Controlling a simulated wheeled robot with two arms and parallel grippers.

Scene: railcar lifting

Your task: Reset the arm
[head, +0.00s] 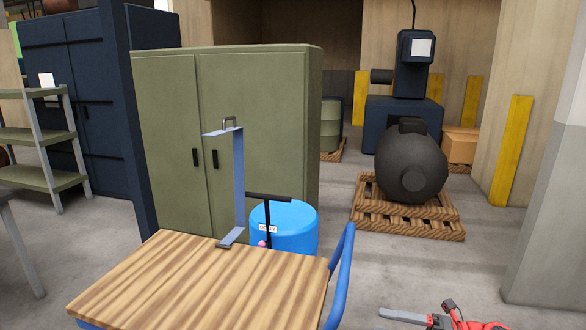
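My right gripper (402,316) shows at the bottom right edge, with a grey finger pointing left and red and black parts behind it. It is cut off by the frame, so I cannot tell whether it is open or shut. I see nothing held in the visible part. It is over the floor, to the right of the wooden-topped cart and apart from it. My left gripper is not in view.
The wooden-topped cart (200,280) with a blue rail carries an upright blue bracket (239,185). Behind it are a blue drum (290,225) and a green cabinet (260,120). A dark tank (410,165) lies on pallets. Floor is clear at right.

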